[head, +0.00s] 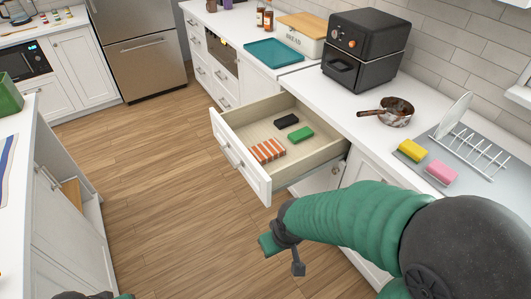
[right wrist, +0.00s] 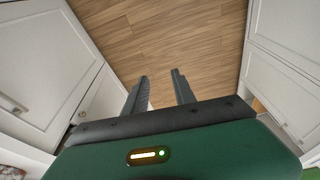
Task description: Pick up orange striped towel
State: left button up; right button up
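The orange striped towel (head: 268,151) lies folded in the near left part of the open drawer (head: 240,161). My right arm comes in from the right in the head view, with its hand in front of and below the drawer, apart from the towel. In the right wrist view my right gripper (right wrist: 159,74) is open and empty, with wood floor between its fingers. The towel does not show in that view. Only small pieces of what looks like my left arm show at the bottom left edge; its gripper fingers are not visible.
A black item (head: 287,121) and a green item (head: 301,134) lie in the drawer beside the towel. The counter above holds a black air fryer (head: 365,50), a pan (head: 396,112), sponges (head: 412,150) and a dish rack (head: 470,150). The floor (head: 165,160) left of the drawer is clear.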

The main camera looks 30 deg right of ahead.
aim_at(267, 152)
jog(key=i+z, duration=0.2)
jog(key=i, duration=0.7)
jog(key=i+j+z, duration=0.15)
jog(key=i, duration=0.75)
